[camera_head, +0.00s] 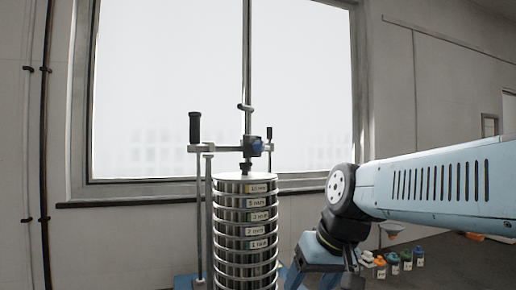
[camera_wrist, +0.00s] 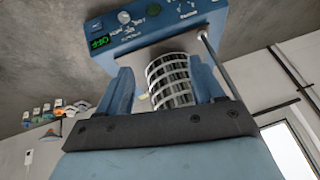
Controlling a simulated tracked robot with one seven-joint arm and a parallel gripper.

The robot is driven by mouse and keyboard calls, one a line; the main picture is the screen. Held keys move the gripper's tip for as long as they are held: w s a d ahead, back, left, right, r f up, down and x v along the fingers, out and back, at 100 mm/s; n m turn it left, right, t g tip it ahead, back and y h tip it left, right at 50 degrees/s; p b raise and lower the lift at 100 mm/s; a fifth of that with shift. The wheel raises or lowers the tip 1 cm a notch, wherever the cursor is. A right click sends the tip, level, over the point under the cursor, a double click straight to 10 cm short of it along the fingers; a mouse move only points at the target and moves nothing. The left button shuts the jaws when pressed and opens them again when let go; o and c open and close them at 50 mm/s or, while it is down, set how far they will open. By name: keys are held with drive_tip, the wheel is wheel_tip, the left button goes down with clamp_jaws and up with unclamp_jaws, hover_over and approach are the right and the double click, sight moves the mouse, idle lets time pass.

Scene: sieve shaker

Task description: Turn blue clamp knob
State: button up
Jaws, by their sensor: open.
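The stack is a tall column of metal sieves with labelled rings. My gripper shows in the wrist view (camera_wrist: 163,88), its two blue fingers apart with nothing held between them. The stack also shows in the wrist view (camera_wrist: 170,80), beyond the fingers. In the head view my gripper is low, right of the stack and well below the knob, partly cut off by the lower edge. The knob is not visible in the wrist view.
Black upright handles (camera_head: 195,127) stand on the clamp bar. A vertical rod (camera_head: 208,225) runs left of the stack. The blue shaker base (camera_wrist: 185,22) has a green display. Several small bottles (camera_head: 406,260) stand right of my gripper. A window (camera_head: 160,90) is behind.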

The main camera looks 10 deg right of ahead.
drive_tip(key=w+r+y, duration=0.4)
drive_tip(key=w+r, duration=0.2)
drive_tip(key=t+y, duration=0.7)
approach(263, 147)
drive_tip(key=x, duration=0.8)
drive_tip(key=shift+w+a, duration=0.2)
drive_tip(key=shift+a, duration=0.2)
drive_tip(key=shift+n, duration=0.3)
drive_tip(key=shift+c, duration=0.2)
drive_tip(key=c, duration=1)
